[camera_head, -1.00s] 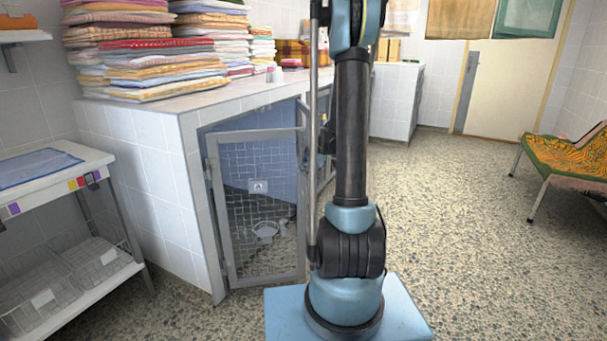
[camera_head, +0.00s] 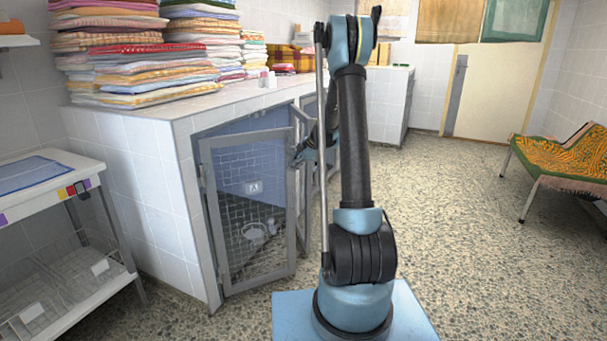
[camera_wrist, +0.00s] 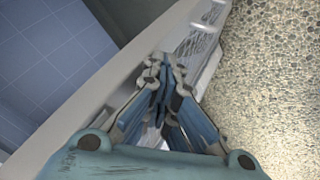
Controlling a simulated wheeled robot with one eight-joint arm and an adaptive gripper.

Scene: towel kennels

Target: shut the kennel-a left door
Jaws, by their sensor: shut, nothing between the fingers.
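The kennel-a left door (camera_head: 289,215) is a grey-framed wire-mesh door with a small "A" sign showing at its middle. It stands partly open, its left side at the tiled kennel front and its right edge out from the opening. My gripper (camera_head: 298,158) is at the upper right edge of the door, with its fingers shut and empty. In the wrist view my gripper (camera_wrist: 163,68) points along a pale diagonal frame bar, with blue tiles left of it. I cannot tell whether the fingers touch the door.
Folded towels (camera_head: 140,70) are piled on the tiled counter (camera_head: 195,103). The speckled floor (camera_head: 450,220) is clear up to a cot (camera_head: 560,160) at the right.

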